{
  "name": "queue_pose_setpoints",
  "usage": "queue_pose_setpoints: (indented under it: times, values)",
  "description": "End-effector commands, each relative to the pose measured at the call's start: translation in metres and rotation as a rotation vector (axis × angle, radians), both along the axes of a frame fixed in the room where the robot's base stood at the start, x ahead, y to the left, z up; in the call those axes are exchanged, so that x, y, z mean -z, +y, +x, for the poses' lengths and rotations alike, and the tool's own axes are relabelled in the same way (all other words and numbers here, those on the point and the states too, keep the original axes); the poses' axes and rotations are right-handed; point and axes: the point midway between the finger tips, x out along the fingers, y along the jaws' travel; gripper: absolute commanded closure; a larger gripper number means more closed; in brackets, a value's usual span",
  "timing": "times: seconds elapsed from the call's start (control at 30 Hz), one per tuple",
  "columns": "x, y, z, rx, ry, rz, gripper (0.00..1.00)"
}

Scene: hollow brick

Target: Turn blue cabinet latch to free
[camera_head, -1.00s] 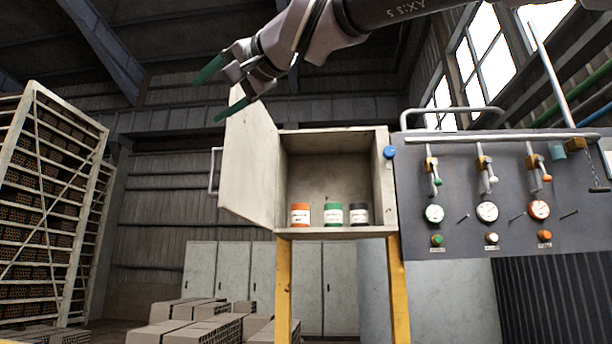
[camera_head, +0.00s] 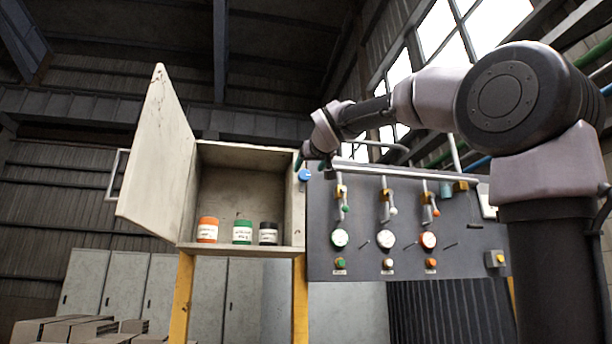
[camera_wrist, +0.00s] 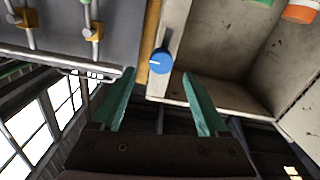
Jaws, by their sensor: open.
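The blue latch (camera_head: 305,175) is a round knob on the front right edge of the open cabinet (camera_head: 201,205). In the wrist view the latch (camera_wrist: 160,60) shows a white pointer line and lies just beyond and between my fingertips, apart from them. My gripper (camera_wrist: 158,82) is open with green fingers on either side of the line to the latch. In the head view my gripper (camera_head: 312,162) is close to the latch and partly overlaps its upper side. The cabinet door (camera_head: 160,155) stands swung open to the left.
Orange (camera_head: 208,230), green (camera_head: 242,232) and black (camera_head: 268,233) cans stand on the cabinet floor. A grey panel (camera_head: 365,255) with levers, gauges and buttons adjoins the cabinet on the right. Stacked boxes (camera_head: 70,329) lie at lower left.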

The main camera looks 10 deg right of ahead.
Motion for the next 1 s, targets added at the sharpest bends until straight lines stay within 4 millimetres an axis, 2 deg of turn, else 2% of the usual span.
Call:
queue_pose_setpoints:
  times: [0.1, 0.3, 0.47, 0.73, 0.77, 0.8, 0.93, 1.0]
  values:
    - [0.001, 0.0, 0.025, -0.001, 0.001, 0.001, 0.23]
    - [0.0, 0.001, 0.053, -0.001, 0.0, 0.001, 0.23]
    - [0.0, 0.001, 0.062, -0.001, 0.0, 0.002, 0.23]
    - [0.0, 0.001, 0.063, -0.001, -0.001, 0.002, 0.23]
    - [0.0, 0.001, 0.063, -0.001, -0.001, 0.002, 0.31]
    - [0.0, 0.001, 0.063, -0.002, -0.001, 0.002, 0.46]
    - [0.0, 0.001, 0.063, -0.001, -0.001, 0.002, 0.96]
    - [0.0, 0.001, 0.063, -0.001, -0.001, 0.001, 1.0]
